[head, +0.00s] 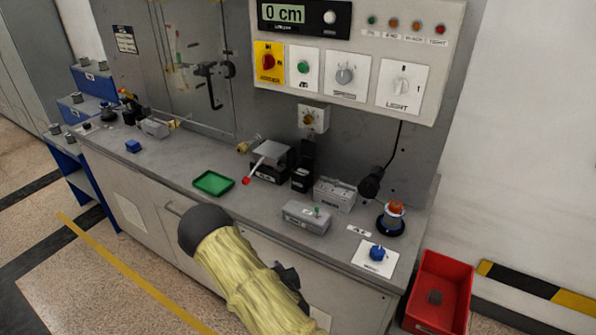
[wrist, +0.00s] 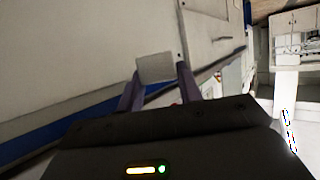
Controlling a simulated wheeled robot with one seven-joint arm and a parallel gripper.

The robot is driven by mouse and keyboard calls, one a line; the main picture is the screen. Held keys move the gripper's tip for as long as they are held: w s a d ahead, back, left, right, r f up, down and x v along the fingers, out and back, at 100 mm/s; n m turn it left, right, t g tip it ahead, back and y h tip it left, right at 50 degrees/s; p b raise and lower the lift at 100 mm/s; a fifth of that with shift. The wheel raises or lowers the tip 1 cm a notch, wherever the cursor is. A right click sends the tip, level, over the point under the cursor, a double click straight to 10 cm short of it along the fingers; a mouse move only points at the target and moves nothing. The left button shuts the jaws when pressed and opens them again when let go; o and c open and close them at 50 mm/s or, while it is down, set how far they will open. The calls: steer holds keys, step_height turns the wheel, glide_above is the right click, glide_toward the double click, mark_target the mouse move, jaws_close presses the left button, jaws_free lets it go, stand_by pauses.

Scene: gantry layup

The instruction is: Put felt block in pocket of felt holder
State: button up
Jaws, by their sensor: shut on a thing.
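In the wrist view, my gripper (wrist: 160,74) is shut on a pale grey block (wrist: 155,66), which I take for the felt block. The block sits between the tips of the two purple fingers and juts a little past them. My arm in its yellow sleeve crosses the lower middle of the head view, and neither the fingertips nor the held block can be made out there. I cannot tell for sure which thing is the felt holder. A grey box with a slotted face (head: 335,194) and a lower grey box (head: 306,217) stand at the bench's right half.
A green tray (head: 213,184) and a blue block (head: 133,146) lie on the bench (head: 180,170). A blue-knobbed item (head: 377,253) stands on a white card at the right. A red bin (head: 455,290) stands right of the bench. The bench front between the green tray and blue block is clear.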

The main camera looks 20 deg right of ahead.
steer(key=shift+s+d+r+p, duration=0.1)
steer(key=shift+s+r+p, duration=0.15)
steer(key=shift+r+p, duration=0.2)
steer(key=shift+s+d+r+p, duration=0.1)
steer(key=shift+s+r+p, duration=0.15)
steer(key=shift+r+p, duration=0.2)
steer(key=shift+w, duration=0.1)
